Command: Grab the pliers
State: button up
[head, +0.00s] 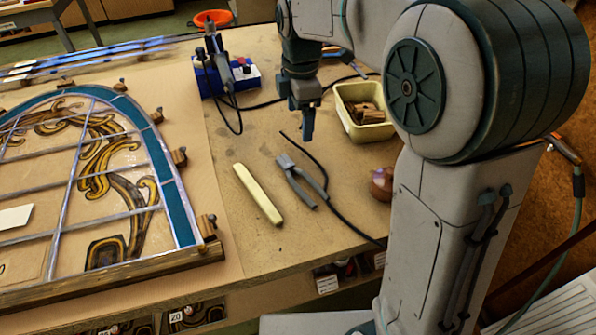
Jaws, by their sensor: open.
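The grey pliers (301,182) lie flat on the wooden workbench (262,262), with their head toward the back and their handles spread toward the front. A black cable runs close beside them on the right. My gripper (307,132) points down above the bench, a little behind the pliers and apart from them. It is empty, and the gap between its fingers is hard to see from this side. My arm hides part of the bench on the right.
A pale yellow bar (257,194) lies just left of the pliers. A cream bin (362,112) with wooden pieces stands behind right. A reddish-brown round object (382,183) sits right. The leaded panel (100,180) fills the left. A blue soldering station (232,76) stands at the back.

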jog(key=w+a+f+n, duration=0.2)
jog(key=a+n, duration=0.1)
send_over(287, 163)
jog(key=f, duration=0.8)
jog(key=shift+w+f, duration=0.2)
jog(key=shift+f, duration=0.05)
jog(key=shift+s+f+p, duration=0.15)
jog(key=shift+f+p, duration=0.2)
jog(key=shift+f, duration=2.3)
jog(key=c, duration=1)
